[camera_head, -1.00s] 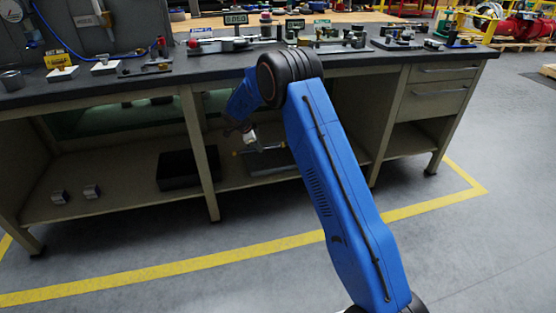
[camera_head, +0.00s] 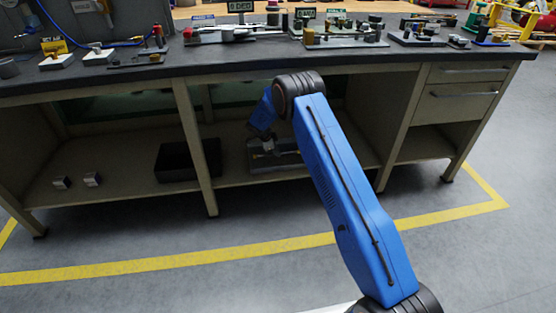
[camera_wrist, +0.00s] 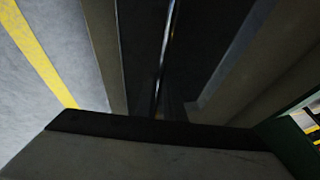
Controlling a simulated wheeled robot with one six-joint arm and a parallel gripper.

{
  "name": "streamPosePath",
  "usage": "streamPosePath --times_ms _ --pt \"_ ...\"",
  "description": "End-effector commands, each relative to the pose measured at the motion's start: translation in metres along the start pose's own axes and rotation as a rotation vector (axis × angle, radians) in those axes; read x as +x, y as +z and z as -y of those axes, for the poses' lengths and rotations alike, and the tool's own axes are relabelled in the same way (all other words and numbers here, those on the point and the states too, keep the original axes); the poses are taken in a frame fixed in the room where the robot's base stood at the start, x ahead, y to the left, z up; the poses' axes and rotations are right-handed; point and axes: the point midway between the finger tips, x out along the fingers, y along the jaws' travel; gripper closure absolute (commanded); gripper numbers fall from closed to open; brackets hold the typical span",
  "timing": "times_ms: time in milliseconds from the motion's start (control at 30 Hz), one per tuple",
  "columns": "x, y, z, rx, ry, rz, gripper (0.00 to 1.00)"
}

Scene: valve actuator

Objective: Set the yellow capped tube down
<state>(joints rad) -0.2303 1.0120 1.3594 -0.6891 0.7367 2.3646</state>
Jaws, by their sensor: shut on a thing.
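My gripper (camera_head: 268,145) is small and dark in the head view, reaching under the bench top just above the lower shelf. It is shut on the yellow capped tube (camera_head: 268,154), which shows as a thin piece with a yellow bit just below the gripper. The tube is over or in a grey tray (camera_head: 284,166) on the lower shelf. I cannot tell whether the tube touches the tray. The wrist view does not clearly show the fingers or the tube.
Two small white blocks (camera_head: 92,179) sit farther left on the shelf. The bench top (camera_head: 110,76) hangs above my wrist. The shelf between blocks and black box is clear.

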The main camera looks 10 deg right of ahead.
Motion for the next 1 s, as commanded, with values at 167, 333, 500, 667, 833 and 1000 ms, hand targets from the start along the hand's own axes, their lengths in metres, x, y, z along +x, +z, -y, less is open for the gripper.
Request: streamPosePath --times_ms 167,333,500,667,833,1000 --pt "0.02 0.008 -0.006 0.0 0.0 0.001 1.0" --pt "0.033 0.014 -0.01 -0.001 0.001 0.0 1.0" --pt "0.051 0.021 -0.015 -0.001 0.001 0.0 1.0" --pt "0.052 0.022 -0.015 0.0 -0.001 0.001 1.0" --pt "0.053 0.022 -0.015 0.0 0.0 0.0 1.0" --pt "0.058 0.024 -0.017 0.0 0.0 0.001 1.0"
